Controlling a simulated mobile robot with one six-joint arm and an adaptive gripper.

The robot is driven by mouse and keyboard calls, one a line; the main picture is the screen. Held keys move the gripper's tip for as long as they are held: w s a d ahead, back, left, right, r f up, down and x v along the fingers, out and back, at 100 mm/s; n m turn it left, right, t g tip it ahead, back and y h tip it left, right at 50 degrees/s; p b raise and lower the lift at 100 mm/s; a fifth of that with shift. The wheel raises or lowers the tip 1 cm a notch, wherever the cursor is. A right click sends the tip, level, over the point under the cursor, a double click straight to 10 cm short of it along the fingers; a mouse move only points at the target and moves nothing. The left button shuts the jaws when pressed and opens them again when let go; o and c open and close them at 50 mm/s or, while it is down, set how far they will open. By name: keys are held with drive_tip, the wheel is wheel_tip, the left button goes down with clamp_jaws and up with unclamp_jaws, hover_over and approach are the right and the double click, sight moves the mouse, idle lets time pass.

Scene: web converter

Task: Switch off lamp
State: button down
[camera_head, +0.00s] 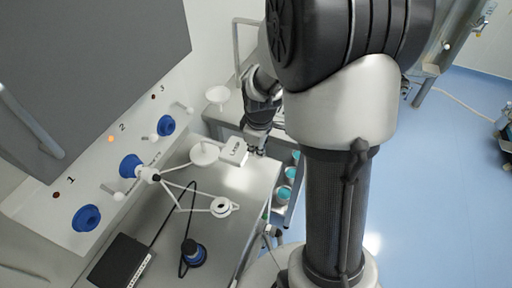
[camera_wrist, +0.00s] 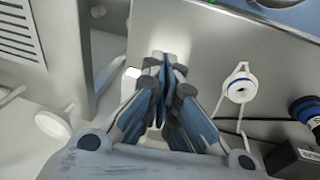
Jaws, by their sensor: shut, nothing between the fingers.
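A small white box (camera_head: 233,152) with dark lettering, which seems to read LAMP, stands on the grey table in the head view. My gripper (camera_head: 257,151) points down just right of it; whether they touch I cannot tell. In the wrist view my gripper (camera_wrist: 165,62) has its fingers together with nothing between them. A white piece (camera_wrist: 131,83) shows partly behind the fingers, probably the box; most of it and any switch are hidden. I cannot make out whether a lamp is lit.
A wall panel has blue ports (camera_head: 86,218) numbered 1 to 3; the light by 2 (camera_head: 111,139) glows orange. A white ring-ended frame (camera_head: 222,207), a blue-black device (camera_head: 193,253) and a black box (camera_head: 121,263) are on the table (camera_head: 262,178). Blue floor is open at right.

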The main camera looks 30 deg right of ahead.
drive_tip(key=shift+s+d+f, duration=0.25)
drive_tip(key=shift+s+f, duration=0.05)
drive_tip(key=shift+s, duration=0.05)
drive_tip(key=shift+s+d+f+b, duration=0.25)
drive_tip(key=shift+s+f+b, duration=0.1)
drive_tip(key=shift+f, duration=0.2)
drive_tip(key=shift+s+d+f+b, duration=0.25)
drive_tip(key=shift+f+b, duration=0.1)
drive_tip(key=shift+f, duration=0.15)
drive_tip(key=shift+r, duration=0.1)
drive_tip(key=shift+w+a+r+p, duration=0.3)
drive_tip(key=shift+w+a, duration=0.15)
drive_tip(key=shift+w, duration=0.15)
